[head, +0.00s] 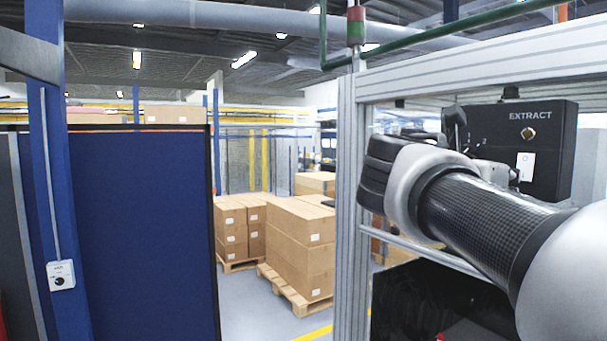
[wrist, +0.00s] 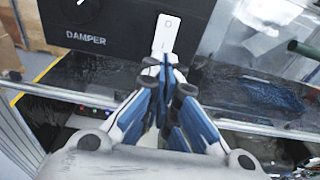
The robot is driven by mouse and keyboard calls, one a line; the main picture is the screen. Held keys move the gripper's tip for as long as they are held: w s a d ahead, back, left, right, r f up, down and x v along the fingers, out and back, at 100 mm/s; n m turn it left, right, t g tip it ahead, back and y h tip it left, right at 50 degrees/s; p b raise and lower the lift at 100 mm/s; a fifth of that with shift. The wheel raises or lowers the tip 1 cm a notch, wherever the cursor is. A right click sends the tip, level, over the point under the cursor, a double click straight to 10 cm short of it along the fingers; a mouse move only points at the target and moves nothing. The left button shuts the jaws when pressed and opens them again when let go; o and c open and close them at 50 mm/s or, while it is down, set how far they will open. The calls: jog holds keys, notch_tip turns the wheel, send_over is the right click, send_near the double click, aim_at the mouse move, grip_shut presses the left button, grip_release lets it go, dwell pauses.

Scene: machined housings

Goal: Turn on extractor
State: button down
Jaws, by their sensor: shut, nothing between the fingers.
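The extractor control box (head: 551,150) is black, marked EXTRACT, and sits on the frame at the right of the head view. It has a round amber lamp or button (head: 527,133) and a white rocker switch (head: 525,165). In the wrist view a black box face (wrist: 120,25) bears the word DAMPER, part of a dial (wrist: 82,3) and a white rocker (wrist: 165,34) with a small round mark. My gripper (wrist: 165,62) is shut and empty, its tips just below the rocker and overlapping its lower end. I cannot tell if they touch it.
An aluminium post (head: 347,200) and a rail (head: 470,65) frame the box. A red and green stack light (head: 356,27) stands above. A blue panel (head: 140,230) and a blue post with a small switch box (head: 61,275) are at left. Cartons on pallets (head: 300,250) stand behind.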

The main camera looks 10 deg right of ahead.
aim_at(525, 167)
jog(key=shift+x, duration=1.9)
jog(key=shift+w+d+f+p, duration=0.15)
jog(key=shift+d+p, duration=0.15)
jog(key=shift+p, duration=0.15)
